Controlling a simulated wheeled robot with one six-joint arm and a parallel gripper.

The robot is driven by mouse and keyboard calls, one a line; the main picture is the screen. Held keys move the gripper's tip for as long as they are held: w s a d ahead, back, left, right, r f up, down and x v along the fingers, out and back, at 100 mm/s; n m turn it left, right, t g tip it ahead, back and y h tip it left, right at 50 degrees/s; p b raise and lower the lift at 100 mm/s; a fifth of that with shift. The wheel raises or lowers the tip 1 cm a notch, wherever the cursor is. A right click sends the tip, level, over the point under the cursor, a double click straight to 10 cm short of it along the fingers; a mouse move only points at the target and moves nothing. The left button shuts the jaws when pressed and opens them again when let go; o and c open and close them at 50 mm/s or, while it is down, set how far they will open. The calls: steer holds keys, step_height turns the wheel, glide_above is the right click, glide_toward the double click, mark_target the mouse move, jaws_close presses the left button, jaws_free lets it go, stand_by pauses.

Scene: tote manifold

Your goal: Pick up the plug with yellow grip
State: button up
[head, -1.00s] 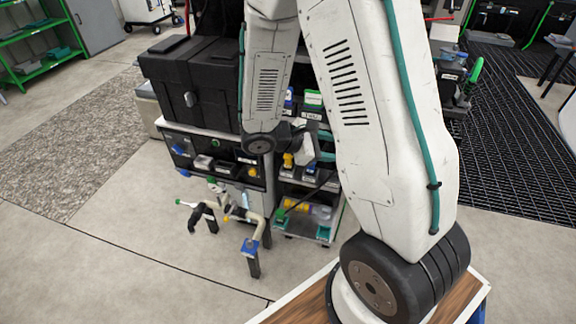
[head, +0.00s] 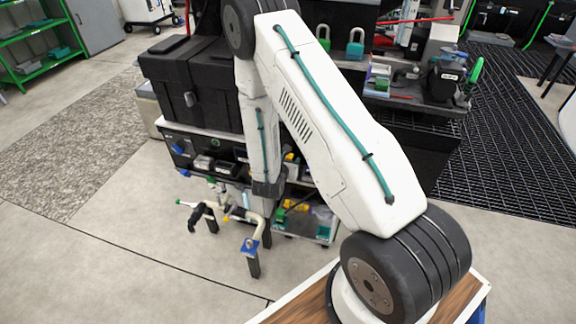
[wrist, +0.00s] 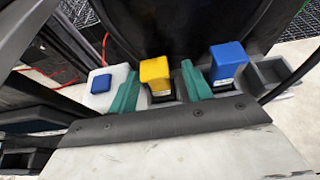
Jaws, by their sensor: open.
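The plug with yellow grip (wrist: 156,72) stands near the middle of the wrist view, its base in a dark holder. My gripper (wrist: 160,74) is open, with one teal finger on either side of the yellow grip in the picture. Gaps show between the fingers and the grip. I cannot tell whether the fingertips are level with the grip in depth. In the head view my arm hides the gripper, and I cannot make out this plug for certain.
In the wrist view a plug with a blue grip (wrist: 228,60) stands close to the right finger. A white block with a blue button (wrist: 108,83) is beside the left finger. A black case (head: 195,85) and a pipe stand (head: 254,252) show in the head view.

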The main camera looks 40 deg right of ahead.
steer(key=x, duration=0.4)
steer(key=shift+w, duration=0.25)
steer(key=shift+a, duration=0.1)
jaws_close()
steer(key=shift+r, duration=0.15)
steer(key=shift+r, duration=0.55)
step_height(320, 180, up, 2)
steer(key=shift+r, duration=0.1)
steer(key=s+a+r, duration=0.1)
steer(key=s+a, duration=0.7)
steer(key=s, duration=0.5)
steer(key=shift+s+r, duration=0.25)
steer(key=shift+s, duration=0.15)
steer(key=shift+a, duration=0.1)
steer(key=shift+r, duration=1)
